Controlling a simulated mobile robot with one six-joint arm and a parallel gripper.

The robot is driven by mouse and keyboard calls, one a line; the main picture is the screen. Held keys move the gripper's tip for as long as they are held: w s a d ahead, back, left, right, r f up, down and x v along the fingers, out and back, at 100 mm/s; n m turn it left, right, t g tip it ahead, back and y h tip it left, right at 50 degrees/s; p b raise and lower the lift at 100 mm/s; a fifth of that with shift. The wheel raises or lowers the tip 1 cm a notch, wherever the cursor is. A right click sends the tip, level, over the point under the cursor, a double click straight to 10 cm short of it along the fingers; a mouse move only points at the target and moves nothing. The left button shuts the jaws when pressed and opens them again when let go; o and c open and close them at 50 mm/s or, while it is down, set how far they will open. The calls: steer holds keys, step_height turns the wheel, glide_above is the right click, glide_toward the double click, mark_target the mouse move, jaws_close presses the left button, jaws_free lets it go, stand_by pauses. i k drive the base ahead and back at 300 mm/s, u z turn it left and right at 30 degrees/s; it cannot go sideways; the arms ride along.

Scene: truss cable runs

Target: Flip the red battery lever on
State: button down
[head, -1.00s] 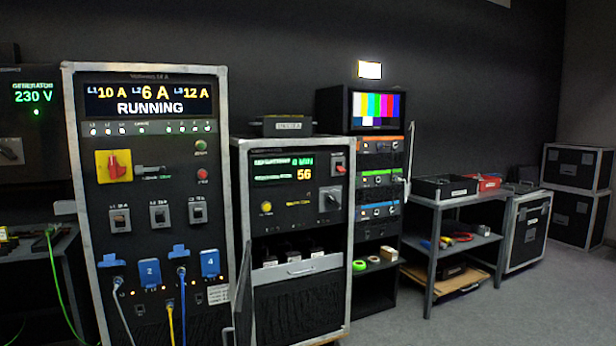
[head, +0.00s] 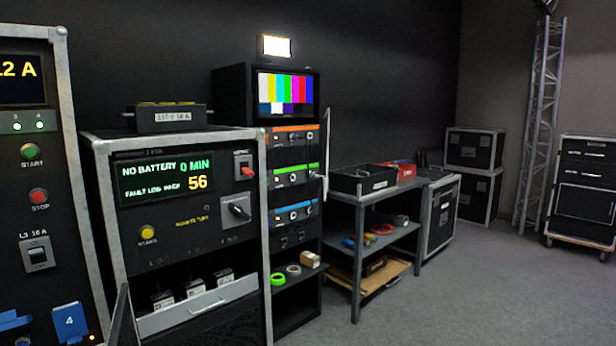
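The red battery lever (head: 247,171) is a small red handle on a light switch plate, at the upper right of the battery rack's (head: 84,150) front panel. It looks tilted downward, but it is small and I cannot tell its exact position. The green display (head: 165,178) to its left reads "NO BATTERY 0 MIN", with "FAULT LOG" and 56 below. A grey rotary switch (head: 236,210) sits under the lever and a yellow button (head: 147,232) is at the lower left.
An open drawer (head: 198,306) holding several battery-like blocks juts from the rack, and a panel edge (head: 122,318) stands open at its lower left. A shelf table (head: 358,201) stands to the right. The grey floor (head: 450,295) at right is clear.

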mark_target(248, 171)
steer(key=u, duration=0.2)
steer(key=i, duration=1.25)
steer(key=u, duration=0.7)
steer(key=k, duration=0.95)
steer(key=u, duration=0.15)
steer(key=i, duration=0.95)
steer(key=z, duration=0.05)
